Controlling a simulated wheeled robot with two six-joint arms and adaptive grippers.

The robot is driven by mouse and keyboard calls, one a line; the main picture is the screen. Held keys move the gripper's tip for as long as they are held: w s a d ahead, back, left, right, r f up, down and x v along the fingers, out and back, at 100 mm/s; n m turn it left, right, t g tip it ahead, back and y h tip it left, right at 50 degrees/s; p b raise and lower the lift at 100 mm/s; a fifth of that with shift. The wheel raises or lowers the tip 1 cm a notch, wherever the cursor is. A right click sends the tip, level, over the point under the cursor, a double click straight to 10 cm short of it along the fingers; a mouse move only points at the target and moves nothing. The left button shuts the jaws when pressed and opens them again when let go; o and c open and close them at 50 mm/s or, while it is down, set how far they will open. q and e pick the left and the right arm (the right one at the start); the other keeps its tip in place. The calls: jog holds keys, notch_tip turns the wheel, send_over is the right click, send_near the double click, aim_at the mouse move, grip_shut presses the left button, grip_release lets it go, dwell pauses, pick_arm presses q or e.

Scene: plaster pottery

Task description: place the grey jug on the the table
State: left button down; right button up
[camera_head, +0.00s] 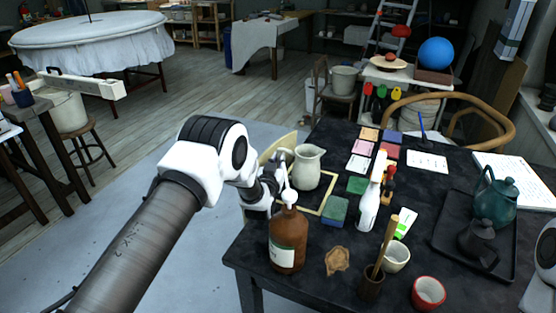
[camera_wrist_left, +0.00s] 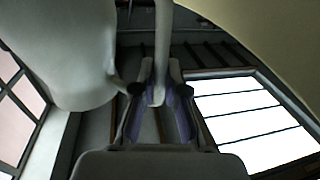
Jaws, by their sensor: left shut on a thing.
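The grey jug (camera_head: 308,168) is pale, with a spout and a handle, and is upright at the left side of the dark table (camera_head: 318,286). My left gripper (camera_head: 283,180) is beside it, partly hidden by my own wrist and a pump bottle. In the left wrist view the jug's pale body (camera_wrist_left: 65,50) fills the upper left, and its handle runs down between the fingers of my left gripper (camera_wrist_left: 158,98), which is shut on it. I cannot tell whether the jug's base touches the table. My right gripper is not in view.
A brown pump bottle (camera_head: 287,240) stands close in front of my left gripper.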

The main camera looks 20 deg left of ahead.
pick_arm(q)
jog(key=shift+s+f+b, duration=0.25)
jog(key=shift+f+b, duration=0.2)
jog(key=shift+b, duration=0.2)
jog(key=c, duration=1.2)
grip_release()
jog(key=shift+s+d+f, duration=0.1)
jog(key=shift+f, duration=0.2)
jog(key=shift+r+p, duration=0.85)
jog(key=shift+p, duration=0.15)
jog(key=s, duration=0.3)
jog(key=s+d+b, duration=0.1)
jog(key=s, duration=0.7)
jog(key=shift+s+d+f, duration=0.15)
jog(key=shift+d, duration=0.25)
